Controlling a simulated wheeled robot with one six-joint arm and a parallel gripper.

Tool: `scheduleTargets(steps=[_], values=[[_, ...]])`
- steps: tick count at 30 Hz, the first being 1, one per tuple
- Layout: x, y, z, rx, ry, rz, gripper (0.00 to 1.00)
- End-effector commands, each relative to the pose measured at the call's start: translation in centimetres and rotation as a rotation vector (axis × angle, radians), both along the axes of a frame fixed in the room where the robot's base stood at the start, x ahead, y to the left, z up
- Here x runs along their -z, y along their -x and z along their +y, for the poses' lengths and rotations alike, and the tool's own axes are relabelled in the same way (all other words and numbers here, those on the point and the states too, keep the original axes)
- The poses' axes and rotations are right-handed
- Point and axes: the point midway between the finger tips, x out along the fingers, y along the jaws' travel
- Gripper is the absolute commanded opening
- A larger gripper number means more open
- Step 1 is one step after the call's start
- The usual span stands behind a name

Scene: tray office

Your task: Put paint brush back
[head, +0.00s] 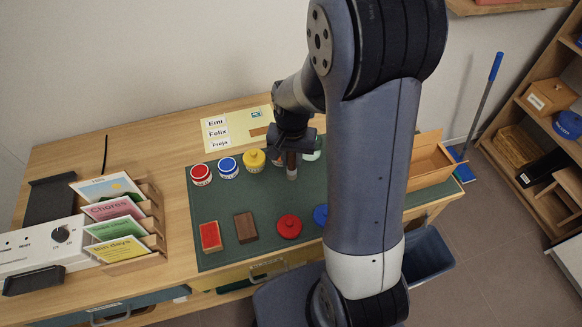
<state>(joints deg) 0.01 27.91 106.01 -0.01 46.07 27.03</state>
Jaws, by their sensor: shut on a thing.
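My gripper (289,151) is over the back part of the green mat (255,198) on the wooden table. It is shut on a slim upright thing, seemingly the paint brush (292,170); only its brown lower part and pale end show below the jaws. The rest is hidden by the gripper. I cannot tell whether its lower end touches the mat. Just left of it stand a yellow jar (254,160), a blue jar (228,168) and a red jar (201,175). A pale green jar (313,153) is just right of it, partly hidden by my arm.
A red block (210,236), a brown block (246,228), a red round lid (289,227) and a blue round piece (320,215) lie along the mat's front. A card rack (150,220) is left; a wooden box (428,163) is right. The mat's middle is clear.

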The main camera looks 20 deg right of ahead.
Motion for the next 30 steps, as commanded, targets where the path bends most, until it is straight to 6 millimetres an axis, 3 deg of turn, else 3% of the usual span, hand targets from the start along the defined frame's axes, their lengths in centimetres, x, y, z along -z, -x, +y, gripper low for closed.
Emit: scheduleTargets(steps=[9,22,23,30], values=[[3.7,0.1,0.0,-0.001,0.0,0.004,0.0],[4.4,0.0,0.0,-0.001,0.0,-0.001,0.0],[4.3,0.0,0.0,-0.001,0.0,-0.001,0.23],[4.2,0.0,0.0,-0.001,0.001,0.0,0.43]])
